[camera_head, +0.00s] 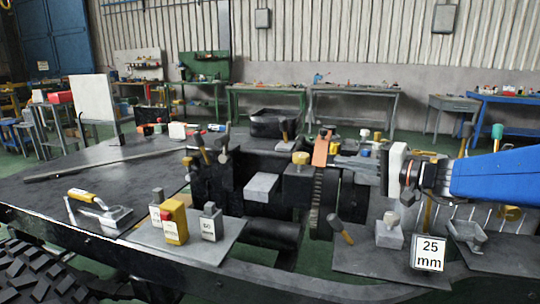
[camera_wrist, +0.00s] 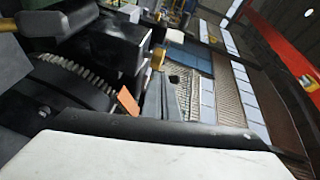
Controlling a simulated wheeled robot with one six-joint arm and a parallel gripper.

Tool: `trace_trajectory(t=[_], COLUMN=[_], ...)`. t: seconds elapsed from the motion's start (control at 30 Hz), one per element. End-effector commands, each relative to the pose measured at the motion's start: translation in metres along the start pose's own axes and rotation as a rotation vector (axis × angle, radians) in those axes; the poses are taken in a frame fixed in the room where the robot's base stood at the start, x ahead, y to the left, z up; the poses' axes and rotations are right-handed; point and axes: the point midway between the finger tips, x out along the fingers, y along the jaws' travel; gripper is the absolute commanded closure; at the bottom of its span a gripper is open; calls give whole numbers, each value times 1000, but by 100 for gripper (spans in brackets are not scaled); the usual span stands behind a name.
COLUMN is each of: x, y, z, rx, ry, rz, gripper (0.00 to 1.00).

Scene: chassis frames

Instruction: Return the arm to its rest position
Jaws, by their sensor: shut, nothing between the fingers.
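My blue arm (camera_head: 495,176) reaches in from the right edge in the head view. My gripper (camera_head: 394,170), dark with a white pad, is at its left end. It is shut and empty, raised above the right side of the chassis frame (camera_head: 300,292). A white and black part of my gripper fills the bottom of the wrist view (camera_wrist: 150,158). The wrist view is tilted on its side.
A toothed gear (camera_head: 322,200) and an orange piece (camera_head: 321,150) stand left of my gripper. Below it are a grey block (camera_head: 389,236), a hammer (camera_head: 341,229) and a "25 mm" sign (camera_head: 428,253). A yellow block (camera_head: 174,222) sits further left. Workbenches line the wall.

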Motion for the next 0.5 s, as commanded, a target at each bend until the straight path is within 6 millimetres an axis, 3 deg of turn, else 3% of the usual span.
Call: trace_trajectory(t=[0.27, 0.5], x=[-12, -54], y=[34, 89], z=[82, 162], rx=[-64, -179], ry=[-151, -289], rz=[207, 497], gripper=[100, 100])
